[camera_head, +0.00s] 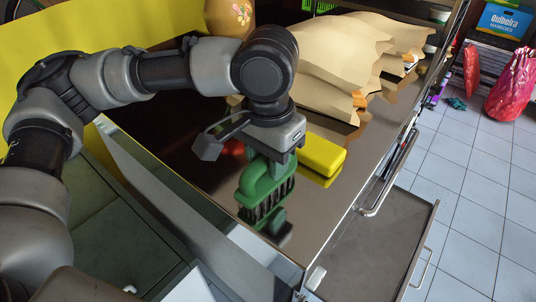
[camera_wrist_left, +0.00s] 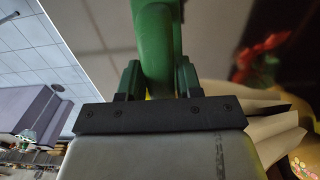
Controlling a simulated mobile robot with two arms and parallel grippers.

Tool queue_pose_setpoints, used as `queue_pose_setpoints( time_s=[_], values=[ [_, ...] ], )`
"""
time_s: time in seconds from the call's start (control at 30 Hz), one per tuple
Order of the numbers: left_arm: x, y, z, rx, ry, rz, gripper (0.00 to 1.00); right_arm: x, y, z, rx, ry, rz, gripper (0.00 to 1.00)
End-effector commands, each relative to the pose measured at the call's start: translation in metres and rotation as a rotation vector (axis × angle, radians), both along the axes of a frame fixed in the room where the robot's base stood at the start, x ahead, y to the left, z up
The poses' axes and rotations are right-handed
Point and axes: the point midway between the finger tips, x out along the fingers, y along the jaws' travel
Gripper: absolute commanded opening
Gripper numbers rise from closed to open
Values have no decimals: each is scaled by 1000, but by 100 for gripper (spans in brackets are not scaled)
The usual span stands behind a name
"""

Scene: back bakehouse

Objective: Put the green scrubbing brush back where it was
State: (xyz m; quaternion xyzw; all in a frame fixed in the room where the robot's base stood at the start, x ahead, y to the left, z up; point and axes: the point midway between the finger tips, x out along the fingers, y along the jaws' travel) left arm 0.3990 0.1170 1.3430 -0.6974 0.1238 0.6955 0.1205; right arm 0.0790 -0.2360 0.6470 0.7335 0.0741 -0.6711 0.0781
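The green scrubbing brush (camera_head: 264,187) is at the near part of the shiny metal counter, its loop handle up and dark bristles down. My left gripper (camera_head: 268,156) points down at the handle from above. In the left wrist view the green handle (camera_wrist_left: 157,45) fills the space between the two fingers (camera_wrist_left: 158,82), which close on it from both sides. A dark reflection shows below the bristles; I cannot tell whether they touch the counter. My right gripper is not in view.
A yellow block (camera_head: 321,155) lies on the counter (camera_head: 335,200) just right of my left gripper. Paper bags (camera_head: 335,60) and a flower-patterned pot (camera_head: 229,17) stand farther back. An open drawer (camera_head: 375,255) juts out at the right. A red item (camera_head: 232,148) is partly hidden.

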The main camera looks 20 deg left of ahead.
Motion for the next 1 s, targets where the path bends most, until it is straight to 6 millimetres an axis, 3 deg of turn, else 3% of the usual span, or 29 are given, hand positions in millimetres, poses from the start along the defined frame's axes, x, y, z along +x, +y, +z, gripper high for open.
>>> queue_pose_setpoints(
  time_s=[0.03, 0.1, 0.47, 0.57, 1.0],
  values=[
    [0, 0, 0, 0, 0, 0, 42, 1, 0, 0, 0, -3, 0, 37],
    [0, 0, 0, 0, 0, 0, 53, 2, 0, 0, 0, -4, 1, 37],
    [0, 0, 5, -1, -3, 0, 53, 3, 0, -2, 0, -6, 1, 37],
    [1, -1, 18, -1, -4, 1, 53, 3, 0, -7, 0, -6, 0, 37],
    [0, 0, 105, 0, -1, -1, 53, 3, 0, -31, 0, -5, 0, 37]
  ],
)
